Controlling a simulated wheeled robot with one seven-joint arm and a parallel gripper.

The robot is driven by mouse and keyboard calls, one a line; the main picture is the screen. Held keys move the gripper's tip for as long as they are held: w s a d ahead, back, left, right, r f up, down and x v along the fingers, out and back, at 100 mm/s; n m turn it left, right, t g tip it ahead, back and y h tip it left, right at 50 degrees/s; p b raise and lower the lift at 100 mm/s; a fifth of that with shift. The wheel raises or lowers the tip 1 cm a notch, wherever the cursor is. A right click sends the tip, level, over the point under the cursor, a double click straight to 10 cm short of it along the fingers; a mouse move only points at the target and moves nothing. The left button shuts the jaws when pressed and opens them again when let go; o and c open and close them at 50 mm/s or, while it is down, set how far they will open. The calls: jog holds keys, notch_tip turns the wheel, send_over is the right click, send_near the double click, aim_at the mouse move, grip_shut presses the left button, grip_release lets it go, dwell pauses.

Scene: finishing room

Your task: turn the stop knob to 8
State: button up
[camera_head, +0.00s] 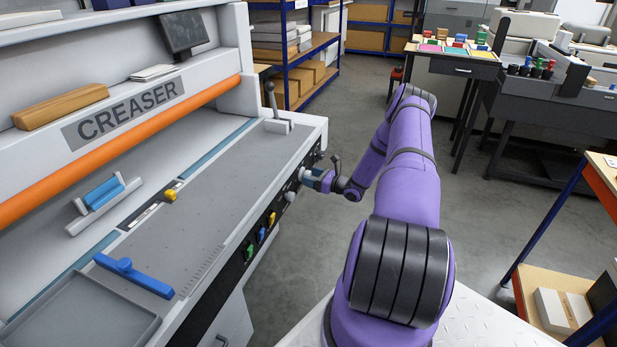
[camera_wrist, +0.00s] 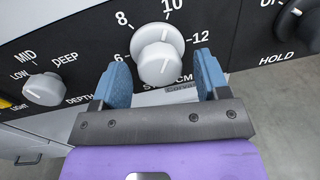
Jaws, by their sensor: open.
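The stop knob (camera_wrist: 158,64) is light grey and round, on the creaser's black front panel in the wrist view. The numbers 6, 8, 10 and 12 run around its upper side, and the label below it is partly covered. My gripper (camera_wrist: 161,58) is open, with one blue finger on each side of the knob and visible gaps between. In the head view my gripper (camera_head: 311,177) is at the panel's front, and the stop knob is hard to make out there.
A depth knob (camera_wrist: 45,89) sits left of the stop knob, and a dark hold control (camera_wrist: 296,25) sits to the right. The creaser (camera_head: 215,165) fills the left of the head view. A shelf (camera_head: 597,175) stands at right, with open floor between.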

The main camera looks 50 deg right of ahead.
jog(key=shift+x, duration=0.8)
jog(key=shift+c, duration=0.5)
jog(key=c, duration=0.8)
jog(key=shift+n, duration=0.3)
jog(key=n, duration=0.5)
jog(key=shift+n+y, duration=0.3)
jog(key=n, duration=0.6)
jog(key=shift+d+t+y, duration=0.1)
jog(key=shift+t+y, duration=0.2)
